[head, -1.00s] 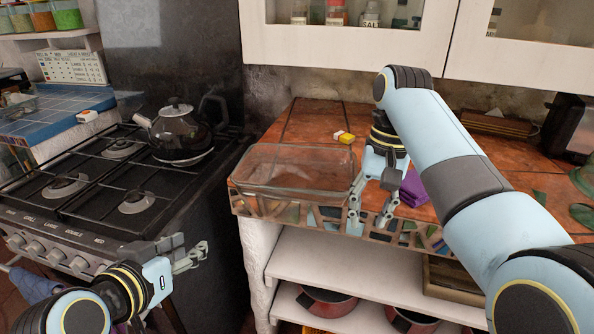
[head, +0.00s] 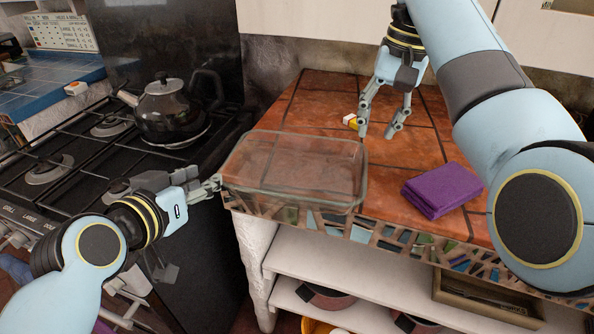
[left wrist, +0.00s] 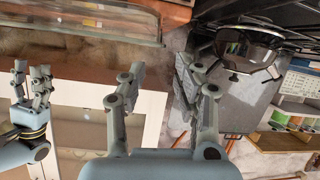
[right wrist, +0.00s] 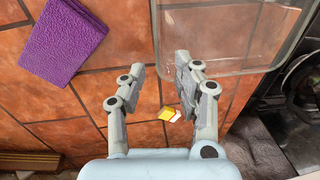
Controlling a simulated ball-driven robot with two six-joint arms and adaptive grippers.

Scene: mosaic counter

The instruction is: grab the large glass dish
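The large glass dish (head: 300,165) is clear and rectangular and sits on the tiled counter at its left front corner. Its edge also shows in the left wrist view (left wrist: 90,22) and the right wrist view (right wrist: 225,35). My left gripper (head: 215,186) is at the dish's left end, close to its rim; I cannot tell whether it touches. In the left wrist view its fingers are apart with nothing between them. My right gripper (head: 377,130) is open and empty above the counter, right of and behind the dish.
A folded purple cloth (head: 443,190) lies on the counter right of the dish. A small yellow and white block (head: 350,121) lies behind the dish, near my right gripper. A kettle (head: 168,112) stands on the stove at left. Shelves with pots are below the counter.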

